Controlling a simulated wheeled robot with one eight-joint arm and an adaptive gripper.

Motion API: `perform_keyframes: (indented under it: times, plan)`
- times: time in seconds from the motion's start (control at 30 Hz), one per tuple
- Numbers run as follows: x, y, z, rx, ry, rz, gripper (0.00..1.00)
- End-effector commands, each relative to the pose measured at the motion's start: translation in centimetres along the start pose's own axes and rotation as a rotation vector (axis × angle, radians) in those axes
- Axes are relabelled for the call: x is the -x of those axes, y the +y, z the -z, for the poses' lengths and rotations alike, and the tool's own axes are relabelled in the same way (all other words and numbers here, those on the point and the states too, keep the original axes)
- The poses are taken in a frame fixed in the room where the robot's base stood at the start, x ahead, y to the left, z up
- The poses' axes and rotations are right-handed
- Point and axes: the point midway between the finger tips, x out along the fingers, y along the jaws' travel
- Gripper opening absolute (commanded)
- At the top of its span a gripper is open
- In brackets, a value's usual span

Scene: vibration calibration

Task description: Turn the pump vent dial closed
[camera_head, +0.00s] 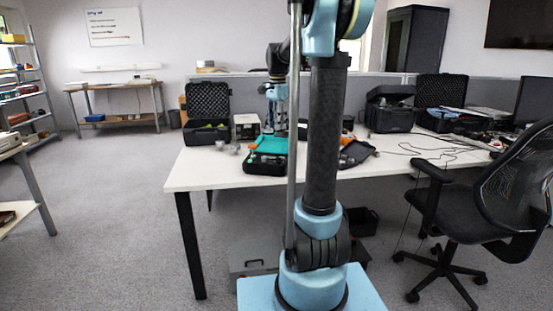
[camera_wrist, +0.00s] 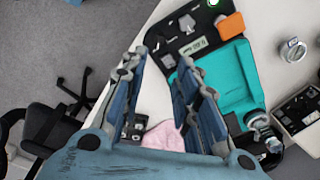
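The pump vent dial cannot be picked out with certainty. A black case (camera_wrist: 181,28) with a small display and a teal tray (camera_wrist: 222,78) lies on the table in the wrist view; the case (camera_head: 266,166) also shows in the head view. Round metal parts (camera_wrist: 257,120) sit at the tray's lower right edge. Another round metal piece (camera_wrist: 293,50) stands on the white table to the right. My gripper (camera_wrist: 162,57) is open, its two blue fingers apart with nothing between them, left of the teal tray. In the head view my arm partly hides the case.
The white table (camera_head: 225,172) carries an open black case (camera_head: 207,112) at back left and dark cases at back right. An orange block (camera_wrist: 230,25) lies by the tray. A pink cloth (camera_wrist: 164,138) shows below the fingers. An office chair (camera_head: 490,195) stands at right.

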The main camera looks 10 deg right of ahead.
Motion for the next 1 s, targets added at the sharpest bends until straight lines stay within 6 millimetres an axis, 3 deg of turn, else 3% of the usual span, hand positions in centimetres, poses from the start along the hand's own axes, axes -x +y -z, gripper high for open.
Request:
perform_keyframes:
  times: [0.7,1.0]
  plan:
    - [-12.0,0.0,0.0,0.001,0.0,0.0,0.29]
    - [-14.8,0.1,0.0,0.001,0.0,0.0,0.29]
